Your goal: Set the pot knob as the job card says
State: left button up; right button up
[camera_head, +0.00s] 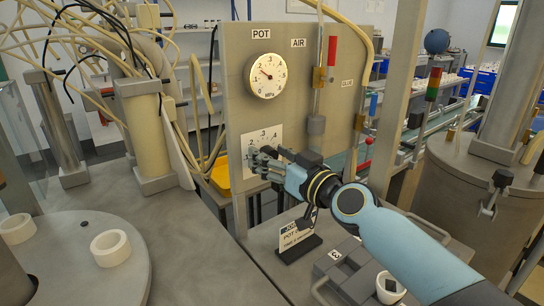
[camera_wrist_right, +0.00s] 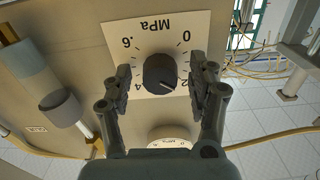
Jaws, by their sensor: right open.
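The pot knob (camera_wrist_right: 160,74) is a dark round knob on a white MPa scale plate (camera_wrist_right: 121,35), upside down in the wrist view. Its light mark points to the lower right there, on the side away from .6. In the head view the plate (camera_head: 250,142) sits below the gauge, and my gripper hides the knob. My right gripper (camera_head: 262,160) is open, with its fingers on either side of the knob; contact is not clear. The job card (camera_head: 298,240) stands below, headed POT; its value is unreadable and partly hidden by my arm. My left gripper is out of view.
A round MPa gauge (camera_head: 265,76) is above the plate under the POT label; its needle points up and left. An AIR line with a red lever (camera_head: 332,51) runs down the panel to the right. A grey case (camera_head: 345,262) lies below my right arm.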

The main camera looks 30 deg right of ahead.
jog(key=shift+c, duration=0.3)
jog(key=c, duration=1.1)
jog(key=shift+m, duration=0.7)
jog(key=o, duration=1.2)
jog(key=shift+c, duration=0.2)
jog(key=s+d, duration=0.1)
jog(key=s, duration=1.1)
jog(key=shift+d, duration=0.35)
